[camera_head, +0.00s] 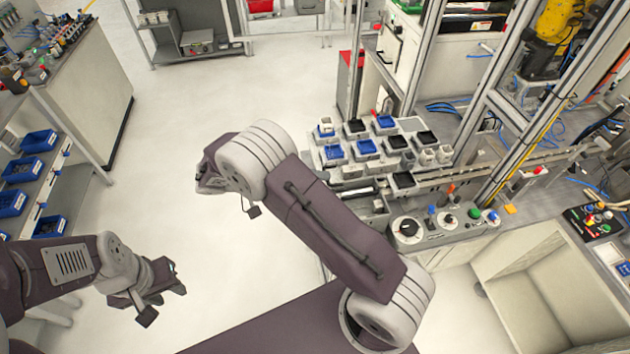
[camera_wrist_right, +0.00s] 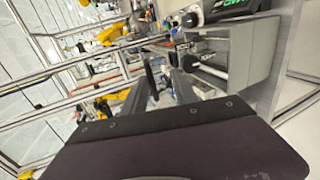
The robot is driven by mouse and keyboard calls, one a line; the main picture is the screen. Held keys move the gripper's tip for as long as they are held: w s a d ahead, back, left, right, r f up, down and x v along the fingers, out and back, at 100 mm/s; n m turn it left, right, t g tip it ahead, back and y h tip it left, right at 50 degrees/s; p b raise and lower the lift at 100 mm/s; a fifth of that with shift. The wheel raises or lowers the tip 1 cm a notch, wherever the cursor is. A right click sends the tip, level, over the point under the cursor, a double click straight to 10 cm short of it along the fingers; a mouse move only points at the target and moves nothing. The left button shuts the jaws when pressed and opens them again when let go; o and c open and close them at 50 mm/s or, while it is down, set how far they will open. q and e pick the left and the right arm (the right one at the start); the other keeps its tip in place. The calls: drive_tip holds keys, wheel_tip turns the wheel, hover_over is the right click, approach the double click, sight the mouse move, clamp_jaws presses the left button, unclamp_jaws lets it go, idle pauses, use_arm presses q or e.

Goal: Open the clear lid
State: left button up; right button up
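I cannot make out a clear lid in either view. My left gripper (camera_head: 168,284) hangs over bare floor at the lower left of the head view. It touches nothing there, and I cannot tell how far its fingers are apart. My right arm reaches up across the middle of the head view, and its gripper (camera_head: 208,182) is mostly hidden behind the pale wrist joint, over the floor left of the workstation. In the right wrist view, two dark fingers (camera_wrist_right: 160,92) stand apart with nothing clearly between them.
A workstation (camera_head: 440,232) with blue and black small trays (camera_head: 365,147) and knobs stands right of my right arm. An empty beige bin (camera_head: 545,295) is at the lower right. A shelf with blue bins (camera_head: 22,170) is at the left. The floor between is clear.

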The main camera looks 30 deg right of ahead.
drive_tip(key=shift+w+a, duration=0.1)
drive_tip(key=shift+a, duration=0.05)
